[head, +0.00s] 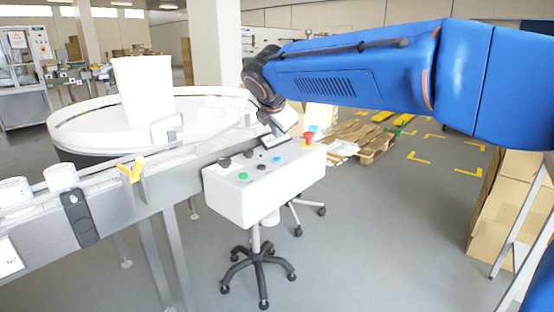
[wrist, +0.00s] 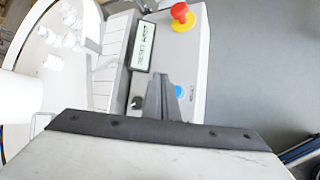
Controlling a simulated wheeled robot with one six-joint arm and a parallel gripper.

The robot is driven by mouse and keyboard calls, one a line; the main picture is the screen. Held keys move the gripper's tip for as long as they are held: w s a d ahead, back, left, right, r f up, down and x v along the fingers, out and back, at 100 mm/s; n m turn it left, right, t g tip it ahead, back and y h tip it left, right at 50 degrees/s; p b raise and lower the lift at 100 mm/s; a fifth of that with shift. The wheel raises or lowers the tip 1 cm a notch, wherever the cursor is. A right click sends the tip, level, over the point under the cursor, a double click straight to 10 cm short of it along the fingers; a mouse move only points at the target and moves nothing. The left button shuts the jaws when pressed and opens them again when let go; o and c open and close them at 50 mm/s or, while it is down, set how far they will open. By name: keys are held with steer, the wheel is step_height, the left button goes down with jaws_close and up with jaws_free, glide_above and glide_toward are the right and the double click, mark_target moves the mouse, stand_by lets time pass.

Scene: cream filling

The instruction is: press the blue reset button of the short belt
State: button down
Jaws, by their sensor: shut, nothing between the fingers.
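The blue button (head: 276,159) is on the sloping top of a white control box (head: 240,203) on a wheeled stand. In the wrist view the blue button (wrist: 181,91) shows just right of my fingers, partly beside their edge. My gripper (wrist: 162,78) is shut and empty, its narrow dark fingers reaching over the panel. In the head view my gripper (head: 268,133) hangs above the back of the box, close to its display. I cannot tell the exact height of the fingertips over the panel.
A red stop knob (head: 309,138) stands up at the box's right end. A green button (head: 243,176) and several black knobs share the panel. A conveyor (head: 110,204) and round white table (head: 75,125) lie left and behind.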

glide_above(277, 161)
steer(key=shift+f, duration=2.4)
steer(key=shift+f, duration=0.1)
steer(key=shift+f, duration=0.3)
steer(key=shift+f, duration=0.55)
stand_by(1.2)
steer(key=shift+r, duration=0.95)
steer(key=shift+r, duration=0.15)
step_height(277, 161, up, 5)
steer(key=shift+f, duration=0.15)
stand_by(0.3)
